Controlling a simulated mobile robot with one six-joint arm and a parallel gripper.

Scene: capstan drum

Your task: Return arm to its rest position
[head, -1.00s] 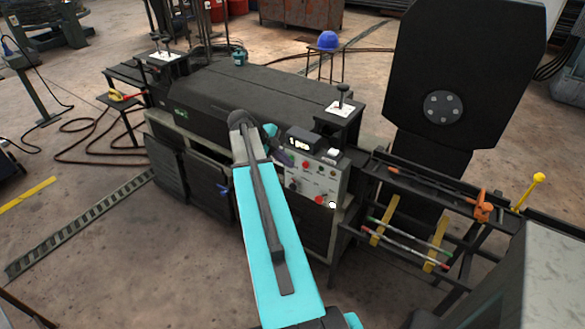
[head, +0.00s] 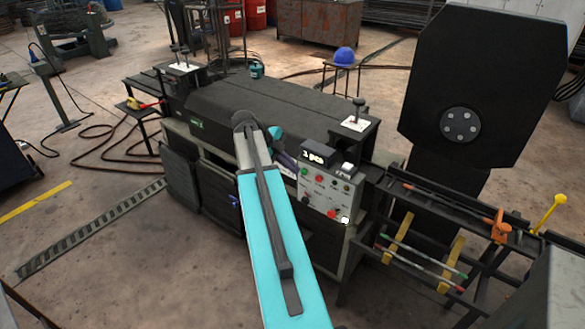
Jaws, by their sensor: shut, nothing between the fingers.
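My cyan and grey arm (head: 272,240) rises from the bottom edge of the head view to a dark rounded joint in front of the black machine. A small teal part and some dark parts of my arm show just behind that joint. My gripper cannot be made out; the raised arm hides whatever lies behind it. No held object shows.
The black machine (head: 280,105) with its control panel (head: 325,190) stands close behind my arm. A rack with rods (head: 425,262) and a large black plate (head: 485,70) stand to the right. A blue helmet (head: 344,56) rests on a stand.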

